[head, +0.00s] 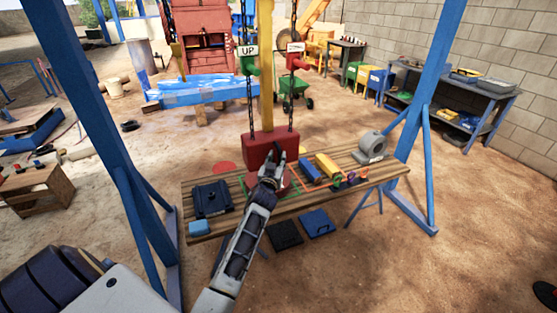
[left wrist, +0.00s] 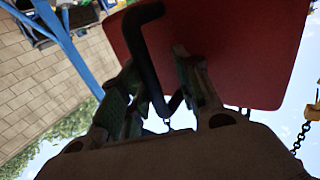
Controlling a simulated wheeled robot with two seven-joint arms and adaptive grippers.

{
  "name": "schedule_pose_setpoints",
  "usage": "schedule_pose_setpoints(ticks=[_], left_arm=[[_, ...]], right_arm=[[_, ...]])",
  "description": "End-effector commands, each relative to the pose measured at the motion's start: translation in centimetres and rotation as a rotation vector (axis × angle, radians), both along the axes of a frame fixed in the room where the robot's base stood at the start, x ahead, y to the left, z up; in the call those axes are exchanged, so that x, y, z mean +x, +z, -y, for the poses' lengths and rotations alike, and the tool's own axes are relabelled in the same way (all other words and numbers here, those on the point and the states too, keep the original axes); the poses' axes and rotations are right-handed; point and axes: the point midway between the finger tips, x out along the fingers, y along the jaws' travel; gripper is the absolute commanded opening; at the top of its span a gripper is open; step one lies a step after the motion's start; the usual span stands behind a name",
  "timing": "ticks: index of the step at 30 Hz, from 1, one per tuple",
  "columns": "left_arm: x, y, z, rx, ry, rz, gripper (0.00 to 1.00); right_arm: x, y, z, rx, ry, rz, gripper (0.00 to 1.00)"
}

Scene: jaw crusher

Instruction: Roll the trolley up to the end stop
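A red block (head: 268,147), below two hanging chains, stands out over the wooden table in the head view. The left wrist view shows a broad red face (left wrist: 235,45) and a bent black handle (left wrist: 147,65) close up. My left gripper (head: 270,172) is in front of the red block. In the left wrist view its fingers (left wrist: 158,70) are spread on both sides of the handle, with a gap showing; I cannot tell if they touch it. I cannot make out for certain which part is the trolley, nor an end stop. My right gripper is not in view.
The wooden table (head: 222,220) carries a dark blue case (head: 211,199), small coloured parts and a grey round device (head: 371,146). Blue frame legs stand left (head: 110,130) and right (head: 433,85).

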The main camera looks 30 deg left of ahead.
Motion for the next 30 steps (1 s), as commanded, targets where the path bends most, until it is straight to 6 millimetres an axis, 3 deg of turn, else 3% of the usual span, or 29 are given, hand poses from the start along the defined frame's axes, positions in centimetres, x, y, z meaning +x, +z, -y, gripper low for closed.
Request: schedule_pose_setpoints(ticks=[16,30], left_arm=[[-0.5,0.2,0.4,-0.001,-0.004,0.004,0.35],[-4.3,0.2,1.5,-0.002,-0.003,0.004,0.35]], right_arm=[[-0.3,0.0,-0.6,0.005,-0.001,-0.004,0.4],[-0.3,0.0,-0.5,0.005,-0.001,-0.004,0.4]])
